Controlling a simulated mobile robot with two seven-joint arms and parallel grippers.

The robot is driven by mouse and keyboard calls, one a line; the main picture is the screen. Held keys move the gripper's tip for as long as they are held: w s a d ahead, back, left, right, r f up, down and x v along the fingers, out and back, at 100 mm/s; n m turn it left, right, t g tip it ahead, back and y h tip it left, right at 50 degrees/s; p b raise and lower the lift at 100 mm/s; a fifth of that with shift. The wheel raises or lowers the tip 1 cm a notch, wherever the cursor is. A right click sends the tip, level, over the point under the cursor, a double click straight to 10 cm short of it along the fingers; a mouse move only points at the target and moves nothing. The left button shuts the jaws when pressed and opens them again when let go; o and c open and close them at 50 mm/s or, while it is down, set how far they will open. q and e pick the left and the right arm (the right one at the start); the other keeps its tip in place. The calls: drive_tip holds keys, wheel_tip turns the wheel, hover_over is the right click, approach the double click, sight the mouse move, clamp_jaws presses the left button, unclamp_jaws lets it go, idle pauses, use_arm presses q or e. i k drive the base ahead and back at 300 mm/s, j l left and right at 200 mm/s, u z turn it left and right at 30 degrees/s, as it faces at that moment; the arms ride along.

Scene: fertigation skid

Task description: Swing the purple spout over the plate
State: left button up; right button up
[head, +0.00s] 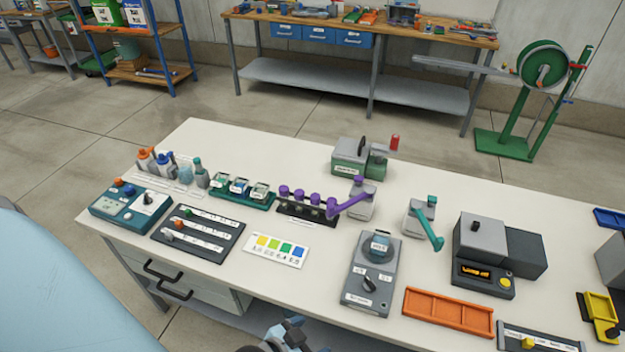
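The purple spout (347,206) is a bar on a small grey box with a purple knob on top. It slants down to the left, its free end beside the row of purple-capped pieces. A grey device (368,299) with a round disc (378,246) on top stands in front of the spout's box; this looks like the plate. The spout is not over it. Part of a grey and blue gripper (287,337), apparently my left, shows at the bottom edge, below the table and away from the spout. Its fingers are not clear. My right gripper is not visible.
A teal spout (430,228) on a similar box stands to the right. A colour card (276,249) and a black rack (306,209) lie left of the disc device. An orange tray (448,311) and a dark boxy instrument (497,252) stand right. The table's front edge is near.

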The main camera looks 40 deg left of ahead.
sight(331, 210)
drive_tip(key=u, duration=0.8)
drive_tip(key=i+j+u, duration=0.25)
drive_tip(key=i+j, duration=0.25)
drive_tip(key=j, duration=0.1)
